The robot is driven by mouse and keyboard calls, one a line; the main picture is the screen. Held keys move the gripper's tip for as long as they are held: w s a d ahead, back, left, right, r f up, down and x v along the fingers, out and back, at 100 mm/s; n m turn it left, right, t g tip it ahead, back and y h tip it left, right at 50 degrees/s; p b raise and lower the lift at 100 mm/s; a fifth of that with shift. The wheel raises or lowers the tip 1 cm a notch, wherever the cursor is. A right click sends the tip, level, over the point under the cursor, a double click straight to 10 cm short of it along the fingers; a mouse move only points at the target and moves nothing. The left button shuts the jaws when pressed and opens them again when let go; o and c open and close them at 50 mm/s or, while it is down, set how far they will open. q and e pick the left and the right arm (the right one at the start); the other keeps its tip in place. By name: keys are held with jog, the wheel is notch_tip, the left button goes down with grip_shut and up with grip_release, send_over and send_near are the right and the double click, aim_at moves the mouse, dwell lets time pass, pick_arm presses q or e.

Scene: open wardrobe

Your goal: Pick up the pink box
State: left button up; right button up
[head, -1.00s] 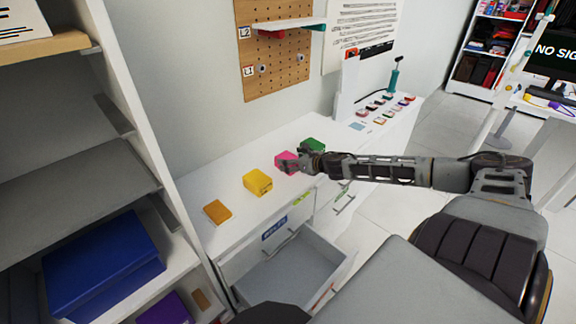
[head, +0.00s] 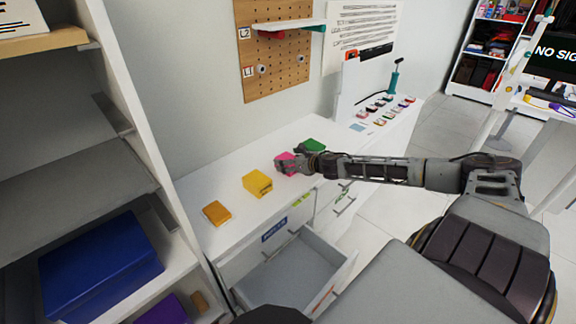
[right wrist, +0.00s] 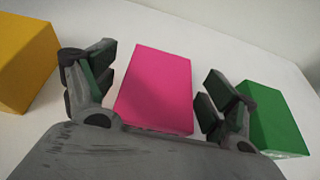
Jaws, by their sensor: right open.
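The pink box (head: 285,159) sits on the white counter between a yellow box and a green box, partly hidden by my right gripper in the head view. My right gripper (head: 292,165) reaches over the counter at the box. In the right wrist view the pink box (right wrist: 158,88) lies between the two open fingers of the right gripper (right wrist: 155,92). A small gap shows on both sides of the box. My left gripper is not in view.
The yellow box (head: 257,184) stands left of the pink box, the green box (head: 314,146) right of it. An orange box (head: 216,213) lies nearer. An open drawer (head: 290,272) juts out below the counter. A shelf unit with a blue box (head: 100,265) stands at left.

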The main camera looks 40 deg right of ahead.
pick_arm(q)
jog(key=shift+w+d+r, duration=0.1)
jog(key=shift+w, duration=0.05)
pick_arm(e)
jog(key=shift+w, duration=0.15)
dwell(0.4)
jog(key=shift+c, duration=0.5)
jog(key=c, duration=1.1)
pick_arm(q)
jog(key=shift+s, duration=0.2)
pick_arm(e)
jog(key=shift+o, duration=0.2)
jog(key=shift+r, duration=0.15)
